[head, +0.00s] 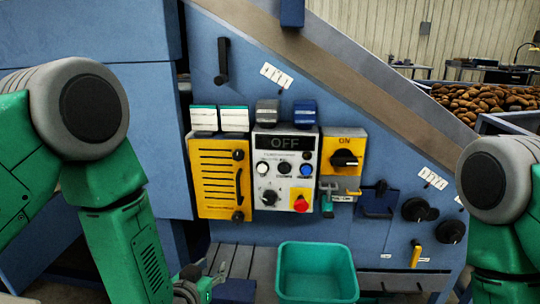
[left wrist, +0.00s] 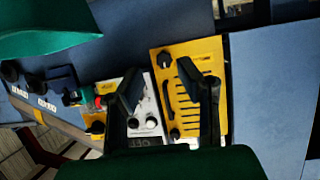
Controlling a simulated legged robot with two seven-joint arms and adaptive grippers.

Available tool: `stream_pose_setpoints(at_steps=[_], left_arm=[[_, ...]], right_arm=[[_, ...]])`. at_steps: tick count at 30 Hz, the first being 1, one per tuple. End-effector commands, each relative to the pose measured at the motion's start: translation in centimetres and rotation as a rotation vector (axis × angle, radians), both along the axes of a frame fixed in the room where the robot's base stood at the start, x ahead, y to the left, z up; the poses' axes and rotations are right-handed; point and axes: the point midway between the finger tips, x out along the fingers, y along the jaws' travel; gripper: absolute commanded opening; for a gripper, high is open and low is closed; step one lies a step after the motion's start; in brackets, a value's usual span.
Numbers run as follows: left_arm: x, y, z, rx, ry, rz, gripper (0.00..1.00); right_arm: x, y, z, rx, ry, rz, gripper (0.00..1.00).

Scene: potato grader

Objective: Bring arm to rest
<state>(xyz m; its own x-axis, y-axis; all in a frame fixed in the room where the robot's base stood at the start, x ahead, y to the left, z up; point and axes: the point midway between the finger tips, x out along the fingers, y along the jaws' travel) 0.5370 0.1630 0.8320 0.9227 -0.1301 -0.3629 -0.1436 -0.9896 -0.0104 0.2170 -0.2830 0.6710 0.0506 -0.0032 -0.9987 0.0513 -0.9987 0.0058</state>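My left arm comes in from the left in the head view, bent at the elbow. My left gripper (head: 200,280) is low at the bottom edge, below the yellow panel and left of the green bin, and only partly in view. In the left wrist view my left gripper (left wrist: 168,92) shows two dark fingers spread apart, with nothing held between them. The control panel shows beyond the fingers. My right arm shows at the right edge of the head view; its gripper is out of frame.
A blue machine wall carries a yellow slotted box (head: 216,182), a grey control box (head: 284,172) marked OFF and a yellow ON switch (head: 343,152). A green bin (head: 318,246) stands below, on a slatted ledge (head: 262,262). Potatoes (head: 485,100) lie at the back right.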

Motion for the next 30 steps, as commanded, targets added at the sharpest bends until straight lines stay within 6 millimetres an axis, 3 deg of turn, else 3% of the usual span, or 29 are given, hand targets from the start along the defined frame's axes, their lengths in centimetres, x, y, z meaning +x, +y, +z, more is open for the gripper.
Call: stream_pose_setpoints(at_steps=[1, 3, 6, 10, 12, 15, 18, 21, 30], left_arm=[[-2.5, 1.3, -3.0, 0.015, 0.116, 0.002, 0.31], [-6.3, 3.0, -6.7, 0.031, 0.277, 0.005, 0.31], [-12.3, 5.3, -10.9, 0.053, 0.503, 0.016, 0.31], [-20.5, 8.2, -14.4, 0.079, 0.777, 0.043, 0.31], [-24.4, 9.4, -15.3, 0.09, 0.9, 0.057, 0.31], [-28.7, 10.7, -15.9, 0.101, 1.034, 0.077, 0.31], [-31.2, 11.4, -15.9, 0.108, 1.111, 0.089, 0.31], [-32.2, 11.7, -16.0, 0.11, 1.145, 0.094, 0.31], [-32.2, 11.7, -15.9, 0.111, 1.145, 0.094, 0.31]], right_arm=[[0.0, 0.0, 0.0, 0.0, 0.0, 0.0, 0.4], [0.0, 0.0, 0.0, 0.0, 0.001, 0.0, 0.4], [0.0, 0.0, 0.0, 0.0, 0.001, 0.0, 0.4], [0.0, 0.0, 0.0, 0.0, 0.001, 0.0, 0.4], [0.0, 0.0, 0.0, 0.0, 0.001, 0.0, 0.4], [-0.1, 0.0, 0.0, 0.0, 0.001, 0.0, 0.4], [0.0, 0.0, 0.0, 0.0, 0.001, 0.0, 0.4], [-0.1, 0.0, 0.0, 0.0, 0.001, 0.0, 0.4], [0.0, 0.0, 0.0, 0.0, 0.001, 0.0, 0.4]])
